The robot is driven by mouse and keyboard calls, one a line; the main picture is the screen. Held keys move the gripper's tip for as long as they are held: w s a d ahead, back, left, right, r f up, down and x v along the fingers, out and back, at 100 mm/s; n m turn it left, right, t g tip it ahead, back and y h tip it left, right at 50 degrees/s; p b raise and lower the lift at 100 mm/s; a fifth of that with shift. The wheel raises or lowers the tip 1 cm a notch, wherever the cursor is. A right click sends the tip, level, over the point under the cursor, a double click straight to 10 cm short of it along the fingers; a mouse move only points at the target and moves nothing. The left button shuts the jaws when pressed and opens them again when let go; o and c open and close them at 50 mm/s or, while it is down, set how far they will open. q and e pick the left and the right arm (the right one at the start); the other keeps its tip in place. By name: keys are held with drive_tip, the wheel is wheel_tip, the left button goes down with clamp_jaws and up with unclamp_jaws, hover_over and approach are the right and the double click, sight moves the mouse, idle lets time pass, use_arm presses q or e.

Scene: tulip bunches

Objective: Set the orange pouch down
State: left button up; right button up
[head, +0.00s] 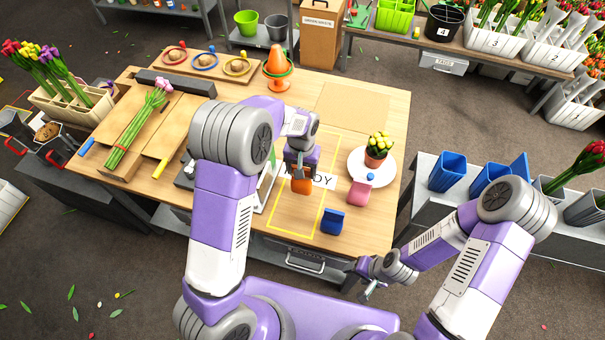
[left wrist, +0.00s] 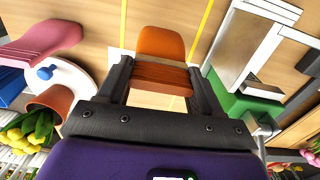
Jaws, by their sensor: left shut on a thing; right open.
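The orange pouch (head: 301,184) is in my left gripper (head: 300,170), over the yellow-outlined area marked with a partly hidden word ending in "DY" (head: 325,180). In the left wrist view the pouch (left wrist: 160,45) sits between the two dark fingers of the left gripper (left wrist: 160,80), which are shut on it. I cannot tell whether its lower edge touches the table. My right gripper (head: 366,288) is open and empty, in front of the table's front edge.
A blue pouch (head: 332,221) stands right of the orange one. A pink pouch (head: 359,194) stands near a white plate (head: 354,160) with a potted yellow tulip plant (head: 377,150). A green-and-silver device (head: 262,188) is close on the left.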

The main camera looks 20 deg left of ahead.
use_arm(q)
drive_tip(key=shift+f, duration=1.85)
drive_tip(key=o, duration=1.1)
wheel_tip(320, 180, up, 12)
drive_tip(key=shift+r+p, duration=0.2)
drive_tip(key=shift+p, duration=0.25)
drive_tip(key=shift+f, duration=0.1)
